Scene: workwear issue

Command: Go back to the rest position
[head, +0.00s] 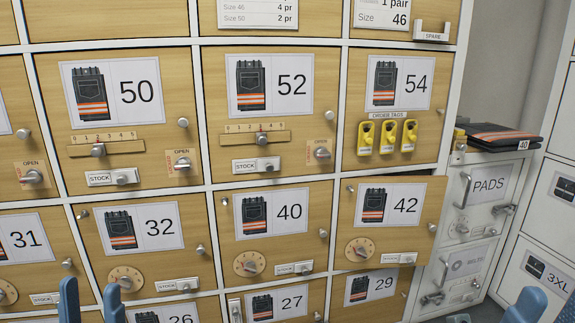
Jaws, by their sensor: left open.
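My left gripper (90,299) shows at the bottom left edge as two blue fingertips held apart, with nothing between them. It is in front of the lower left lockers, below the locker door marked 32 (147,226). Blue parts at the bottom right edge look like the tips of my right gripper (494,312). Most of it is cut off by the frame, so its jaw state is unclear.
A wall of wooden locker doors fills the view. The front marked 42 (405,205) stands out from its frame. Dark folded workwear (500,134) lies on the white unit marked PADS (488,186). Yellow order tags (388,138) hang on door 54 (414,83).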

